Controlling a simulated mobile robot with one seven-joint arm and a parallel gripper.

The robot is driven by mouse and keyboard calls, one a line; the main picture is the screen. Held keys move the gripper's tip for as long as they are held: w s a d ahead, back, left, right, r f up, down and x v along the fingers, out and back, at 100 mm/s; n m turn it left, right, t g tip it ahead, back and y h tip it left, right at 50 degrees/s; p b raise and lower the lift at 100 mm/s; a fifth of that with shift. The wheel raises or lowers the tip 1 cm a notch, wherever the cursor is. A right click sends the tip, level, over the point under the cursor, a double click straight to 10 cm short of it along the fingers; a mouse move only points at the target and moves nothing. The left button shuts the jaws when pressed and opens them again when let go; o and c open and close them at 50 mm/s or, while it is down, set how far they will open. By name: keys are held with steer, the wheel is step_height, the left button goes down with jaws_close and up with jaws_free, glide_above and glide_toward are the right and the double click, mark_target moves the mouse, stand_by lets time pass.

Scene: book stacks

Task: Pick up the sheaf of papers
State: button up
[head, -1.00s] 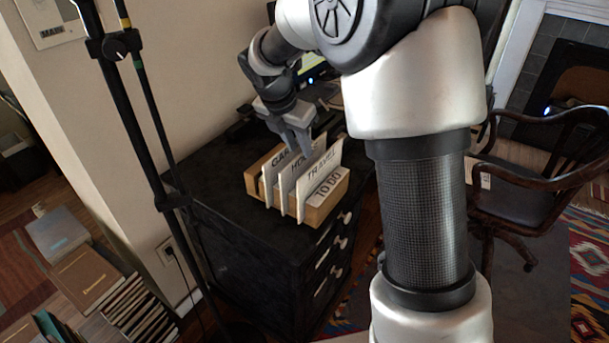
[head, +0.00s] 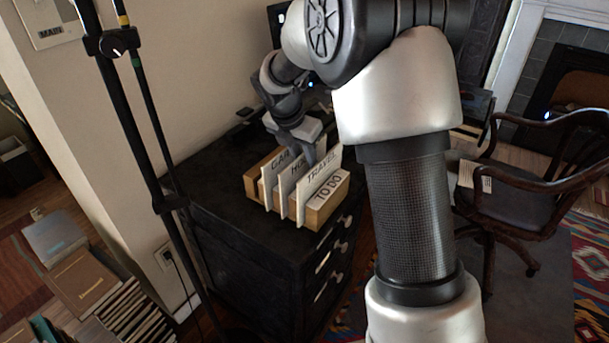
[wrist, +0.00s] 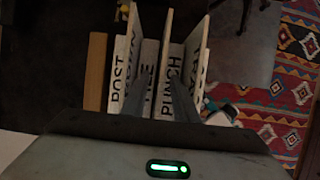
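A wooden sorter (head: 328,207) with upright white divider cards lettered with words such as TRAVEL and TO DO stands on the black cabinet. My gripper (head: 312,156) points down at the sorter's back part, its tips partly hidden by the cards. In the wrist view my gripper (wrist: 156,103) has its two grey fingers apart, reaching down among the cards, with a lettered pale face between them. I cannot tell a sheaf of papers from the cards there, nor whether a finger touches anything. A pale lined paper (head: 475,176) shows at the chair on the right.
The black cabinet (head: 215,200) has bare top to the left of the sorter. A thin black stand (head: 150,125) rises in front at left. Books (head: 85,280) lie on the floor at lower left. A wooden armchair (head: 520,195) stands at right.

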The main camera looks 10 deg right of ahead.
steer(key=shift+f, duration=0.15)
jaws_close()
stand_by(0.5)
